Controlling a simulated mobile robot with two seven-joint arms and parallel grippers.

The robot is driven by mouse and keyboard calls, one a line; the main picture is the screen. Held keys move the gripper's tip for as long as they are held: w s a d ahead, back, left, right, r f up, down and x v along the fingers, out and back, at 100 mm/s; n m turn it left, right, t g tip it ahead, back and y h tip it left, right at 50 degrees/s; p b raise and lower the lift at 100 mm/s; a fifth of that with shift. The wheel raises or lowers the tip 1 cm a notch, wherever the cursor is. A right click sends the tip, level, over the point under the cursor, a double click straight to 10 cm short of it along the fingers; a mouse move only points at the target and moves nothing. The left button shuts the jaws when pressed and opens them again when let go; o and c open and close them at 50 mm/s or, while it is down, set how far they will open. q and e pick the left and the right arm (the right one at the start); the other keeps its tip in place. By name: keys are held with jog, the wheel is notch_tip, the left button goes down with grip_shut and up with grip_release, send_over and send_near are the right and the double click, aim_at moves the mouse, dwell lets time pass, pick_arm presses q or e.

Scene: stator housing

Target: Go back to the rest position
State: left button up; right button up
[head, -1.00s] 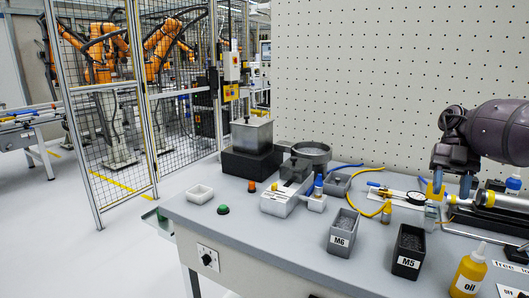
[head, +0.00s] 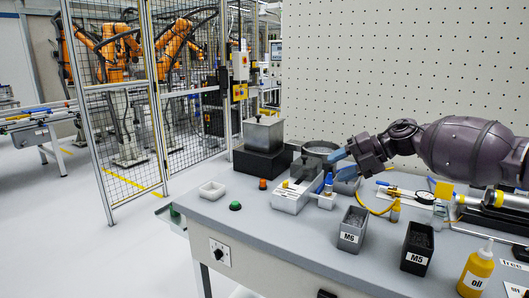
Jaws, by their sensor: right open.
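My left gripper is not in the head view.
A pegboard wall (head: 410,65) stands behind. The bench's front left is mostly clear.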

jog(key=s+a+f+m+t+y+p, duration=0.1)
jog(key=s+a+f+m+t+y, duration=0.1)
jog(key=a, duration=0.4)
jog(key=s+a+f+m+t+y, duration=0.1)
jog(key=s+a+y, duration=0.1)
jog(key=a, duration=0.5)
jog(key=s+a+f+m+t+p, duration=0.1)
jog(key=s+a+f+m+t, duration=0.1)
jog(key=s+f+m+t, duration=0.5)
pick_arm(q)
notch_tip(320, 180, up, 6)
jog(key=p, duration=0.4)
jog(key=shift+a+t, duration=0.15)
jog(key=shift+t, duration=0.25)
pick_arm(e)
jog(key=s+d+f+m+h, duration=0.5)
jog(key=s+d+f+m, duration=0.2)
jog(key=s, duration=0.6)
jog(key=s+d+f+m+g+h, duration=0.1)
jog(key=s+d+f+m+h, duration=0.4)
jog(key=s+d+f+m, duration=0.3)
jog(key=s+d+f+m+h, duration=0.5)
jog(key=s+d+f+m, duration=0.2)
jog(key=s, duration=1)
notch_tip(320, 180, down, 2)
jog(key=shift+s+d+f+m+g, duration=0.3)
jog(key=shift+d+g, duration=0.1)
jog(key=shift+d, duration=0.2)
